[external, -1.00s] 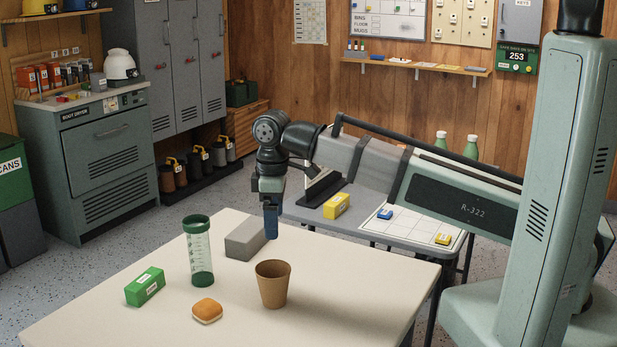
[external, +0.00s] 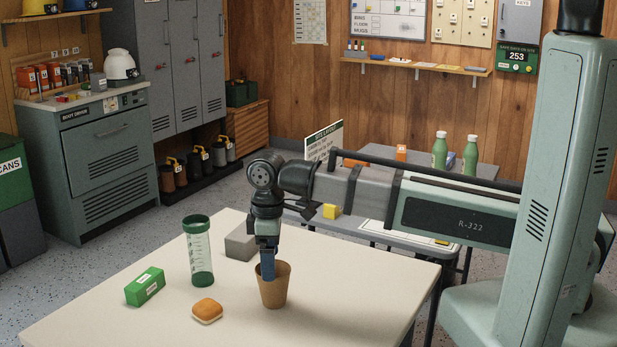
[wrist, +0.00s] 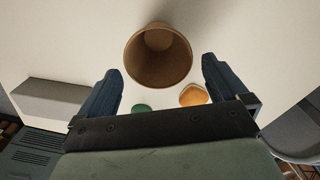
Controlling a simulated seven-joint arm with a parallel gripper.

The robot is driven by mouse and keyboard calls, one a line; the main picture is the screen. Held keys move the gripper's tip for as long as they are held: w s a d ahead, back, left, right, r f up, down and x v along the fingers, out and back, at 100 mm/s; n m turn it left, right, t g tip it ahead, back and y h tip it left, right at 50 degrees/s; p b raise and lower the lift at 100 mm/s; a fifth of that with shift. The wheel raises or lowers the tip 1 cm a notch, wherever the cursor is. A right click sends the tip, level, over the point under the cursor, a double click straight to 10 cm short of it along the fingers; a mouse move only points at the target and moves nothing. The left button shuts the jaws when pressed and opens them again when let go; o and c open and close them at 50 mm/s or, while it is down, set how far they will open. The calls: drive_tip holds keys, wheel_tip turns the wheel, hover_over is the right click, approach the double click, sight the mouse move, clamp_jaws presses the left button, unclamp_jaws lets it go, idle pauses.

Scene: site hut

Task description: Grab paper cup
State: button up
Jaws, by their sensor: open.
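The brown paper cup (external: 276,293) stands upright on the cream table, open end up. My gripper (external: 267,278) points down at the cup, and one blue finger covers part of its rim and left side. In the wrist view the cup (wrist: 158,62) lies ahead of my gripper (wrist: 161,66), between the lines of the two spread fingers. The fingers are open with nothing gripped. A gap shows between each finger and the cup there. I cannot tell how far down beside the cup the fingertips reach.
On the table (external: 345,285), a bun (external: 207,311), a green box (external: 145,287), a clear green-lidded bottle (external: 200,255) and a grey block (external: 240,243) stand left of the cup. The table is clear to its right. A second table (external: 365,231) stands behind.

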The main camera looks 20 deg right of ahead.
sight(274, 286)
drive_tip(key=shift+d+f, duration=0.15)
drive_tip(key=shift+f, duration=1.3)
drive_tip(key=shift+d+f, duration=0.1)
drive_tip(key=shift+f, duration=1.35)
drive_tip(key=shift+c, duration=0.4)
drive_tip(key=c, duration=0.7)
drive_tip(key=shift+r, duration=0.1)
